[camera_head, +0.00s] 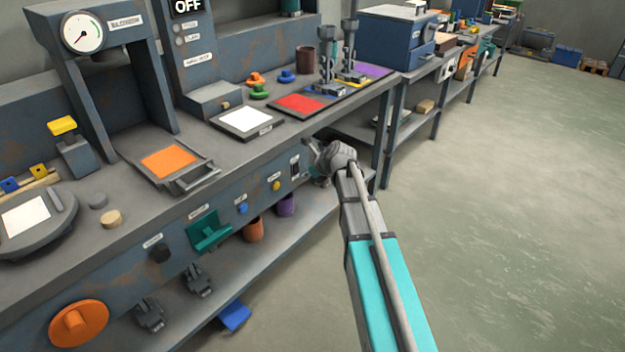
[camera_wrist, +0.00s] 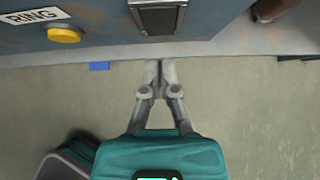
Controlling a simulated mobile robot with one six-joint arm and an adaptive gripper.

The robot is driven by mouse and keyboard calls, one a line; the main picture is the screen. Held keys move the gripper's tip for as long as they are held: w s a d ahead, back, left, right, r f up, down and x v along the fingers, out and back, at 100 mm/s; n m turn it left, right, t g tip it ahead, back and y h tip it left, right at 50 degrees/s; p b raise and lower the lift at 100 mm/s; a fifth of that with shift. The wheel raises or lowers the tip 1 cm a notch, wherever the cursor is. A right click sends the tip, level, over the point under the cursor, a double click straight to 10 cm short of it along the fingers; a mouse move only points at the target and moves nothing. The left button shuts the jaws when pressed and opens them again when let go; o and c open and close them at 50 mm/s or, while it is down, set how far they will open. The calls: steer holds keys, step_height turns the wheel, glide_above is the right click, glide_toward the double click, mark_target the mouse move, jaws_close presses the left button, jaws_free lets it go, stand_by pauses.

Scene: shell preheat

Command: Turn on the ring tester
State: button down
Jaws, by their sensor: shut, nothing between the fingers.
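The front panel of the bench has a dark rocker-like switch (camera_head: 295,168) in a grey frame. It also shows at the top of the wrist view (camera_wrist: 158,17). A yellow button (camera_head: 276,186) sits to its left; in the wrist view the yellow button (camera_wrist: 63,35) has a label reading RING (camera_wrist: 32,16) close by. An "OFF" display (camera_head: 187,7) stands on an upright housing at the back. My gripper (camera_wrist: 160,66) is shut and empty, its fingertips pointing toward the panel just below the switch in the wrist view. I cannot tell whether they touch it.
The panel also has a blue button (camera_head: 242,208), a teal part (camera_head: 208,231) and an orange knob (camera_head: 79,322). A lower shelf below holds cups and dark fixtures. The benchtop carries a white plate (camera_head: 240,118) and a red plate (camera_head: 300,103). Open floor (camera_head: 510,210) lies to the right.

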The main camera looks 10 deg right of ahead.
mark_target(296, 168)
steer(key=shift+w+a+f, duration=0.1)
steer(key=shift+w+a, duration=0.5)
steer(key=shift+w, duration=0.2)
steer(key=shift+a, duration=0.1)
